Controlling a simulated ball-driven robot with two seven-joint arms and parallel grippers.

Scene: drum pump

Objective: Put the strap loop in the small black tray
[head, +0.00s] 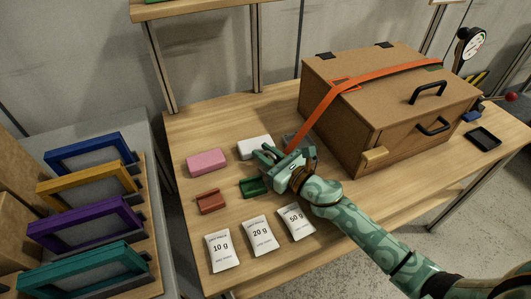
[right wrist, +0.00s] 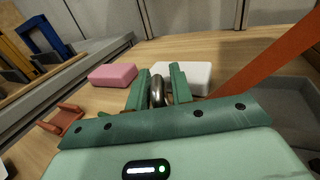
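My right gripper (head: 268,155) is over the table, left of the wooden box. In the right wrist view its two fingers (right wrist: 158,82) stand on either side of a shiny metal loop (right wrist: 157,92) and appear closed on it; this looks like the strap loop. In the head view the loop is too small to make out. The small black tray (head: 484,138) lies at the table's right end, beyond the box, and looks empty. My left gripper is not in view.
A wooden box (head: 420,125) with an orange strap (head: 318,112) over it stands between my gripper and the black tray. A grey tray (right wrist: 275,110) lies beside my gripper. Pink (head: 207,162) and white (head: 254,147) blocks, red and green holders and weight packets lie nearby.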

